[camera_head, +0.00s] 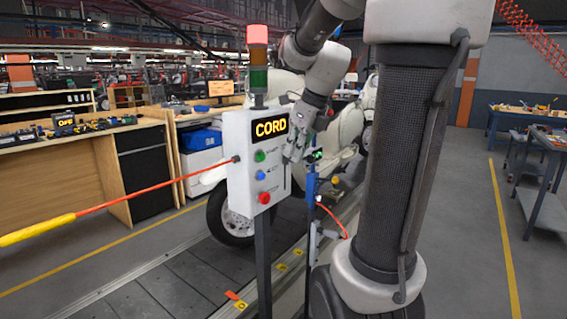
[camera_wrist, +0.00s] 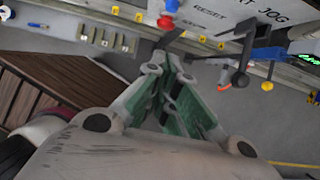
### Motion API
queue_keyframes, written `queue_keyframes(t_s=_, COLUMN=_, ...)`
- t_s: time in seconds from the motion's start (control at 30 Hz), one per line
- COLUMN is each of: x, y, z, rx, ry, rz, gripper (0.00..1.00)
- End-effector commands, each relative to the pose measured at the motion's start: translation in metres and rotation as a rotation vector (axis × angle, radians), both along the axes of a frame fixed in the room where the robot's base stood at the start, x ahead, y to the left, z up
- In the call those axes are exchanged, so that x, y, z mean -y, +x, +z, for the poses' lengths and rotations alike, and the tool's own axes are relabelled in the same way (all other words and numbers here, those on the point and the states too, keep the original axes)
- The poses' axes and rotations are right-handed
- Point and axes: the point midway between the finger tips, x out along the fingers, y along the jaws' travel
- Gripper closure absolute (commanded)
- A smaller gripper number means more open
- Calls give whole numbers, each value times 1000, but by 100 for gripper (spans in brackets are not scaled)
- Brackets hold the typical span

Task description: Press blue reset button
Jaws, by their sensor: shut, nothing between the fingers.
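A white control box (camera_head: 233,140) stands on a dark post, with a lit display reading "CORD". Its front carries a green button (camera_head: 260,156), a blue button (camera_head: 261,175) and a red button (camera_head: 264,198). In the wrist view the blue button (camera_wrist: 172,5) is at the top edge beside the word "RESET", with the red button (camera_wrist: 165,21) just below it. My gripper (camera_head: 293,155) is in front of the box's right side, right of the buttons and higher than the blue one. In the wrist view my gripper (camera_wrist: 170,62) is shut and empty, apart from the blue button.
A red-green stack light (camera_head: 258,58) tops the box. An orange cord (camera_head: 155,193) runs from its left side. A blue post (camera_head: 311,185) with a red hose stands close right of my gripper. A pale scooter (camera_head: 340,130) is behind, on the slat conveyor (camera_head: 190,290).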

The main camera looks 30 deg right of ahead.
Motion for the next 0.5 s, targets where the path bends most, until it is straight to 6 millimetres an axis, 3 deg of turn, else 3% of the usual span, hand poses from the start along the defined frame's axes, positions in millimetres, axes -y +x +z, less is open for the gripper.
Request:
queue_keyframes(t_s=0.4, x=-12, y=29, z=-79, rx=-5, ry=2, rz=2, gripper=100)
queue_keyframes(t_s=0.5, x=-16, y=42, z=-85, rx=0, ry=-1, rz=4, gripper=100)
